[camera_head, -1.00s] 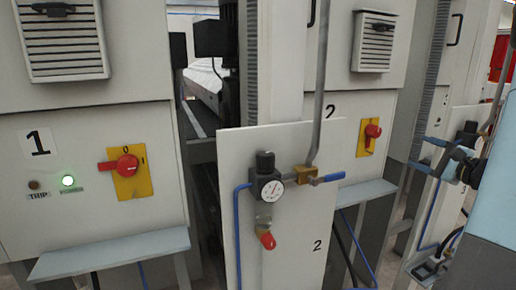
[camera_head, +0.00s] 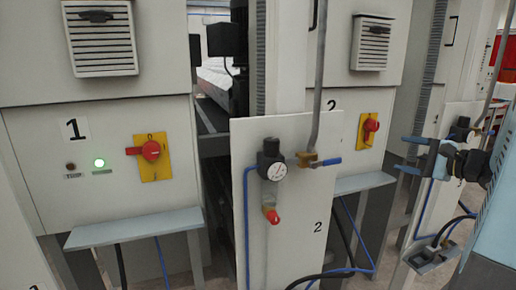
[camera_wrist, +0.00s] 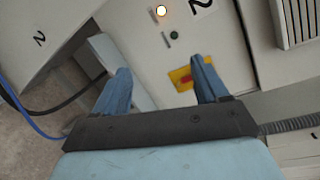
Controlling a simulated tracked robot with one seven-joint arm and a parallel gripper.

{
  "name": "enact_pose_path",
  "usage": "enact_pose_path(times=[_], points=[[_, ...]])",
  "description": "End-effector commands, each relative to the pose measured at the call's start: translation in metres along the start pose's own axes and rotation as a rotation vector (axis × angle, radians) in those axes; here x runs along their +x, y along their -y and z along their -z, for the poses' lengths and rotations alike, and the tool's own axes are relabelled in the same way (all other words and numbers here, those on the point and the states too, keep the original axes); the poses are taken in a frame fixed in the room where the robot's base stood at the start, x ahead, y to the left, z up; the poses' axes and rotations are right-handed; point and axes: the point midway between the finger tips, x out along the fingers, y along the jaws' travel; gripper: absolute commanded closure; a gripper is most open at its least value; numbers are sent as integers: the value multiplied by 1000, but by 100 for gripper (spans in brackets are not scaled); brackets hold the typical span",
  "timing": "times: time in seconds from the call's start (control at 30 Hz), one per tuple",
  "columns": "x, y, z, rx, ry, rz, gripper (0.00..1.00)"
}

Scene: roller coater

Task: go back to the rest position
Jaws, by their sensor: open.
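My gripper (camera_head: 406,155) is at the right of the head view, in front of a pale panel, its two blue fingers apart with nothing between them. The wrist view shows the same gripper (camera_wrist: 162,70) open and empty. Beyond the fingers there, a yellow plate with a red rotary switch (camera_wrist: 190,76) sits on a cabinet marked 2. The gripper appears apart from it. Cabinet 1 (camera_head: 30,140) is at the left of the head view, with its red switch (camera_head: 151,150) pointing left and a green lamp (camera_head: 99,162) lit.
An upright panel marked 2 (camera_head: 300,230) carries a gauge (camera_head: 271,168), a blue-handled valve (camera_head: 325,162) and a pipe. Cabinet 2's red switch (camera_head: 370,125) is behind it. Small ledges (camera_head: 135,229) stick out below the cabinets. Blue and black hoses (camera_head: 360,262) hang low.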

Motion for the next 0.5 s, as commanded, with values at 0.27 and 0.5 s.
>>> enact_pose_path(times=[0.27, 0.5], points=[[20, -31, -83, -133, 142, -260, 27], [10, -78, -166, -387, 257, -594, 27]])
